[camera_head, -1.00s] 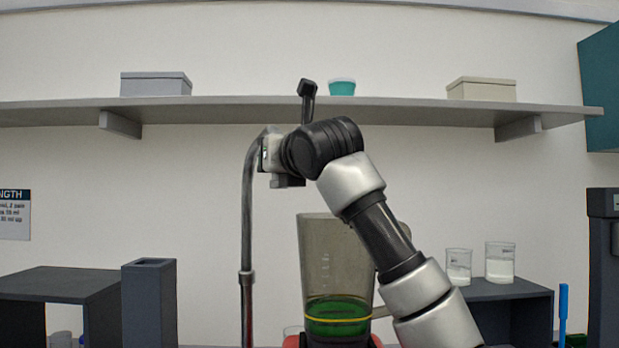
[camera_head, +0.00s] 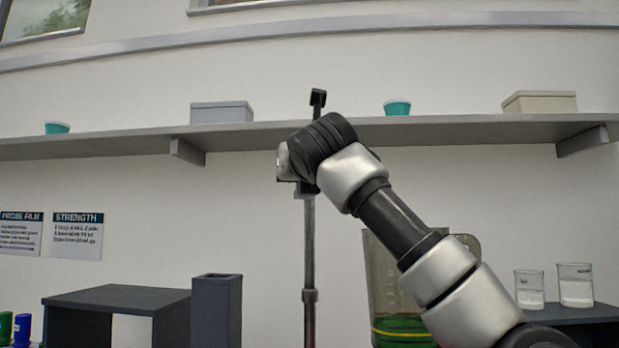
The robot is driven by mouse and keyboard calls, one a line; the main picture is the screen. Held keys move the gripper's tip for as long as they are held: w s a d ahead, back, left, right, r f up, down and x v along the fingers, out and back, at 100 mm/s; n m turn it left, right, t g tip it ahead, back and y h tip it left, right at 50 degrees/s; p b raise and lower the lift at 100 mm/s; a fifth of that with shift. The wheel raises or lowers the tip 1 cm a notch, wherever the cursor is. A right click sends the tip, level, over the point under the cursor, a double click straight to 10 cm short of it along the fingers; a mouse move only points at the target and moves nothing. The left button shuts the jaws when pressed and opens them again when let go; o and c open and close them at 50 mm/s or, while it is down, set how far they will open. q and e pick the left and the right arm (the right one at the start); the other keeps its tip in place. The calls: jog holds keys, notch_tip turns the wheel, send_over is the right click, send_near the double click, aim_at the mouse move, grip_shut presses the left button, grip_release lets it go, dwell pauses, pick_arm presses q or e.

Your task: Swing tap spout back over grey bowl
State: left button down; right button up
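The tap shows as a thin grey metal upright pipe (camera_head: 310,255) with a collar partway down. Its top and spout are hidden behind my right wrist, so I cannot tell which way the spout points. My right arm comes in from the right, and its wrist covers the pipe's top. Only a small part of my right gripper (camera_head: 284,163) shows, just left of the pipe's top. Its fingertips are hidden, so I cannot tell whether it touches or holds the spout. The grey bowl and my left gripper are not in view.
A clear jug with green liquid (camera_head: 384,285) stands right of the pipe, partly behind my arm. A tall dark box (camera_head: 217,310) and a dark stand (camera_head: 110,300) are at left. Two beakers (camera_head: 529,290) stand at right. A wall shelf (camera_head: 260,136) runs behind my wrist.

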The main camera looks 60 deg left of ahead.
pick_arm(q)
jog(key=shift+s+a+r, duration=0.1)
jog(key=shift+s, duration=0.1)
pick_arm(e)
jog(key=shift+w+r, duration=0.15)
jog(key=shift+r, duration=0.05)
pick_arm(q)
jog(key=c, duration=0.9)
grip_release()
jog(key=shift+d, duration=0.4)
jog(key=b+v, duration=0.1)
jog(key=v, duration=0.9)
pick_arm(e)
jog(key=w+r, duration=0.2)
jog(key=r, duration=0.1)
jog(key=shift+w+a+r, duration=0.2)
jog(key=shift+w, duration=0.2)
